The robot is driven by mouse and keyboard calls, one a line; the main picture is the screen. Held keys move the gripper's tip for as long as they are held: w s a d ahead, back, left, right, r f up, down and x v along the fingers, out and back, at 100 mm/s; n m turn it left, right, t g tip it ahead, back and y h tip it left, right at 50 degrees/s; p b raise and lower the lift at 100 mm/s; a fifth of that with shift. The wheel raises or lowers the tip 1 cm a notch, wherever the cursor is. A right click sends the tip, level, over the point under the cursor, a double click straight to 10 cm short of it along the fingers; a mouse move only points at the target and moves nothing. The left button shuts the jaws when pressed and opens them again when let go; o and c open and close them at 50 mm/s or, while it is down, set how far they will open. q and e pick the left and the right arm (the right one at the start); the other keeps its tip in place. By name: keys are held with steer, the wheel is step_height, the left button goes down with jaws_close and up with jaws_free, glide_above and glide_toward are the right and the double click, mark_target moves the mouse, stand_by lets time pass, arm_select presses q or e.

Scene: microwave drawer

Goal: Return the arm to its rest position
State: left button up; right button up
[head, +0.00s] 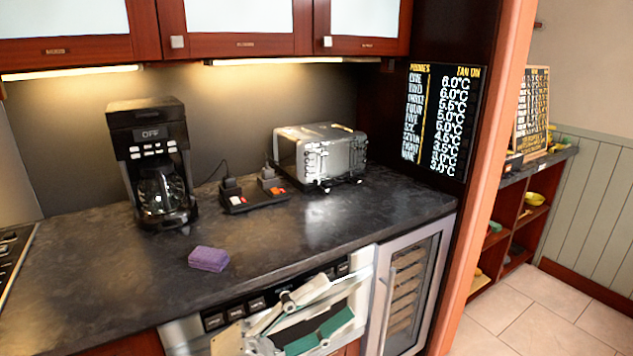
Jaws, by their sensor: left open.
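My left gripper (319,332) is at the bottom centre, in front of the microwave drawer unit (362,262) under the counter. Its white linkage and green finger pads are apart, with nothing seen between them. The unit's dark control strip with buttons (214,321) shows beside and behind the gripper. The gripper covers much of the unit's front, so I cannot tell whether the drawer is open or whether the gripper touches it. My right gripper is not in view.
A dark counter (330,228) holds a coffee maker (150,140), a toaster (335,155), a black tray with small items (253,200) and a purple sponge (208,259). A glass-door cooler (405,300) is right of the drawer. Wall cabinets (235,45) hang above. Open floor (540,310) lies right.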

arm_select(q)
steer(key=w+a+f+n+t+y, duration=0.1)
steer(key=a+f+n+t+y, duration=0.3)
steer(key=f+n, duration=0.35)
steer(key=w+a+f+n+t+y, duration=0.1)
steer(key=a+f+n+y, duration=0.3)
steer(key=f+n+y, duration=0.3)
steer(key=w+a+f+n+t+y, duration=0.1)
steer(key=a+f+n+t+y, duration=0.2)
steer(key=a+f+n, duration=0.45)
steer(key=s+a+f+n+g+y, duration=0.2)
steer(key=s+f, duration=0.5)
steer(key=f, duration=0.4)
steer(key=s+a+f+n+g+y, duration=0.3)
steer(key=s+f, duration=0.4)
steer(key=f, duration=0.3)
steer(key=shift+a+f+n+y, duration=0.3)
steer(key=shift+a+f, duration=0.1)
steer(key=shift+a, duration=0.1)
steer(key=shift+w, duration=0.1)
